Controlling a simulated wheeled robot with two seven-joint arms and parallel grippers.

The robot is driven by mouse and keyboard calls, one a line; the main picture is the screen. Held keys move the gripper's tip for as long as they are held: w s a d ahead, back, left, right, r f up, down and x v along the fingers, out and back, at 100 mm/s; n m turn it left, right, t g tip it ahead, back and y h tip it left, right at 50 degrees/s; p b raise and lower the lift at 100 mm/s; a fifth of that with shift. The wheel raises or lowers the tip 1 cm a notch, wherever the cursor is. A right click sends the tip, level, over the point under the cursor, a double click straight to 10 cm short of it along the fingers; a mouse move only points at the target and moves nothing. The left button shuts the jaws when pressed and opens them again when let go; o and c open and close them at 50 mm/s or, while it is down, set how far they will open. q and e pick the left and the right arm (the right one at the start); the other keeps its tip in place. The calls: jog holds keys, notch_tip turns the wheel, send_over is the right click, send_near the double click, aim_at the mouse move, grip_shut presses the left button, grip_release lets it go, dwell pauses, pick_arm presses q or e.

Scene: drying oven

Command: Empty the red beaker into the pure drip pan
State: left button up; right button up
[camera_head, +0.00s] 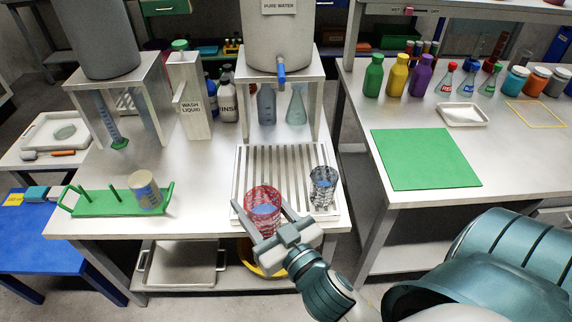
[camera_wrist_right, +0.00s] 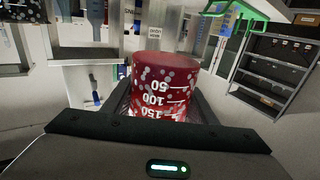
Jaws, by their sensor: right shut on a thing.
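The red beaker (camera_head: 263,196) is a red mesh-patterned cup with bluish contents, looking upright over the front left corner of the pure drip pan (camera_head: 241,165). My right gripper (camera_head: 262,218) is shut on it, one finger on each side. The right wrist view shows the beaker (camera_wrist_right: 163,80) between the fingers, with white volume marks. I cannot tell whether its base touches the pan. The pan is a pale slatted tray below the tank (camera_head: 277,35) labelled PURE WATER. My left gripper is not in view.
A dark-patterned beaker (camera_head: 323,187) stands on the pan's right side. The tank's stand (camera_head: 318,95) rises behind the pan, with a blue tap (camera_head: 282,73) above. A green rack (camera_head: 110,203) and a tan cup (camera_head: 145,190) are to the left. A green mat (camera_head: 424,158) lies on the right table.

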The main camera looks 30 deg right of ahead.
jog(key=shift+w, duration=0.1)
